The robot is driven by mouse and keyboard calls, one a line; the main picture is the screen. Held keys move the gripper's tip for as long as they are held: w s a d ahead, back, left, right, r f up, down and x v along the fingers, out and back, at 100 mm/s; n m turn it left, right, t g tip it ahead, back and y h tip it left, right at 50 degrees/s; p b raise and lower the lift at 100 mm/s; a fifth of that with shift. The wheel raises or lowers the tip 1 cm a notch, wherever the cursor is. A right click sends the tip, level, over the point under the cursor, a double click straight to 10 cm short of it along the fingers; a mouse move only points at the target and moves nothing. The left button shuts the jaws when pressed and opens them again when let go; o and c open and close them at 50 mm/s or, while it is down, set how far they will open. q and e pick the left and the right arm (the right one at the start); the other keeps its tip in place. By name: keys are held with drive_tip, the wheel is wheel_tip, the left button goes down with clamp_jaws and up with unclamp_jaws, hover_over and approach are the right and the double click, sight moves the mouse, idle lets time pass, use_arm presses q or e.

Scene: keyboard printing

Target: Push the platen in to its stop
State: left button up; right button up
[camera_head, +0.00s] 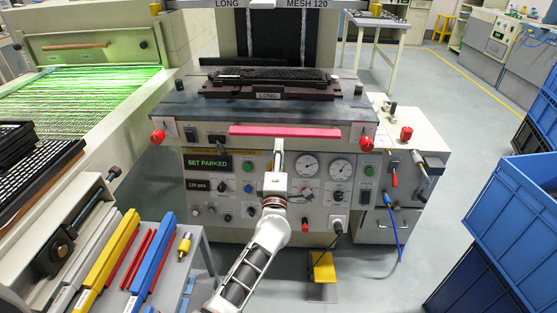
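The platen (190,108) is a wide dark slab on the front of the cream printing machine. A pink-red bar (306,132) runs along its front face, with a red knob near each end. A dark jig labelled LONG (300,95) sits on it with a black keyboard-like part (262,75) on top. My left gripper (279,143) is in front of the machine, pointing up at the front edge just under the red bar. Its fingers look together as one narrow column, with nothing held. Whether it touches the bar is unclear. My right gripper is not in view.
The machine's panel (210,180) has gauges, knobs and a display reading SET PARKED. A green-lit conveyor (90,85) lies left. Yellow and blue bars (150,260) lie at lower left. Blue crates (510,210) stand right. The floor between the machine and crates is mostly clear.

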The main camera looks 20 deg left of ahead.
use_arm(q)
drive_tip(key=shift+v, duration=1.6)
drive_tip(key=s+d+f+m+g+h+p, duration=0.1)
drive_tip(key=s+f+m, duration=0.5)
drive_tip(key=s, duration=0.7)
drive_tip(key=s+d+f+m+g+h+p, duration=0.1)
drive_tip(key=s+f+m+g+h+p, duration=0.3)
drive_tip(key=s+m, duration=0.7)
drive_tip(key=s+d+f+m+g+h+p, duration=0.1)
drive_tip(key=s+f+m+g+h+p, duration=0.2)
drive_tip(key=s+f+m, duration=0.5)
drive_tip(key=s+g+p, duration=0.1)
drive_tip(key=s, duration=0.8)
drive_tip(key=shift+m+p, duration=0.3)
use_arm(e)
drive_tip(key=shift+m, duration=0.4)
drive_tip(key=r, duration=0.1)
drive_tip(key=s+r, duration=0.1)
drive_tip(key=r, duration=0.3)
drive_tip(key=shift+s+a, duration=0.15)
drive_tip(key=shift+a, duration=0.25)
use_arm(q)
drive_tip(key=shift+f, duration=0.1)
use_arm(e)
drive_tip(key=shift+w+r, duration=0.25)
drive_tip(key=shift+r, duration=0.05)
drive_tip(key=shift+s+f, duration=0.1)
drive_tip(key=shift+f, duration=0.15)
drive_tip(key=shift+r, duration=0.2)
